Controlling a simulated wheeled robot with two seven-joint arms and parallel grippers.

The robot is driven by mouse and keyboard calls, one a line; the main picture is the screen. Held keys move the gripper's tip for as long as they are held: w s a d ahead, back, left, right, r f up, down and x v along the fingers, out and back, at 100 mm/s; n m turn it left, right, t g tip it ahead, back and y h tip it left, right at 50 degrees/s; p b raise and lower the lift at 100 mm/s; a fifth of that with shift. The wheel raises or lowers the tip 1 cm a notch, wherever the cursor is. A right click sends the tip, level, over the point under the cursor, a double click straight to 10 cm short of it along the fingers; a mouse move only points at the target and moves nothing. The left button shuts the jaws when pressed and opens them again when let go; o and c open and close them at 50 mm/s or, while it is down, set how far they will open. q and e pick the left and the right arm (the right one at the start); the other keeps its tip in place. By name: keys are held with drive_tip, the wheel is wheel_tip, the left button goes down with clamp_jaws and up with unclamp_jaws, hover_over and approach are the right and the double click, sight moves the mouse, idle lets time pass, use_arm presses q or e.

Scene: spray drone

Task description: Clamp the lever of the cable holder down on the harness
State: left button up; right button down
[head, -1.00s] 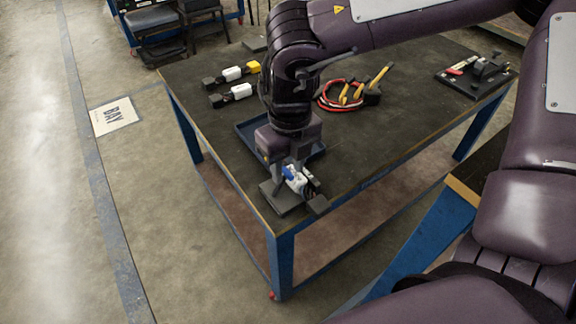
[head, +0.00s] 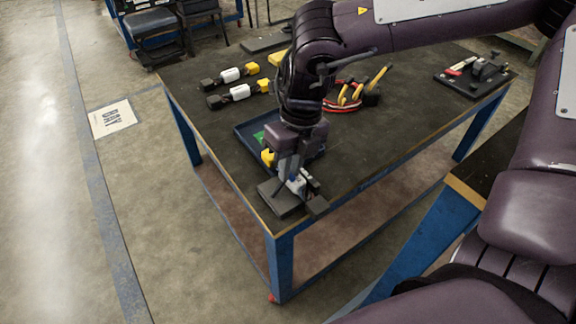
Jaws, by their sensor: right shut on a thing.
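The cable holder is a dark grey block (head: 281,199) on the table's near corner, with small black parts at its right. My right gripper (head: 295,186) points down onto it, shut on a small part that looks like its lever; the fingers largely hide that part. A whitish piece, perhaps of the harness, shows at the fingertips, but I cannot tell how it sits in the holder. My left gripper is out of view.
A blue tray (head: 243,127) with yellow and green items lies behind my gripper. Two connector pieces (head: 230,75) (head: 238,93), yellow-handled pliers (head: 378,78) with a red cable and a black tool board (head: 478,76) are farther back. The table's right front is clear.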

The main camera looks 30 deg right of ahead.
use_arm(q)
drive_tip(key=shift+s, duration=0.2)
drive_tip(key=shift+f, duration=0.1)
use_arm(e)
drive_tip(key=c, duration=1.4)
unclamp_jaws()
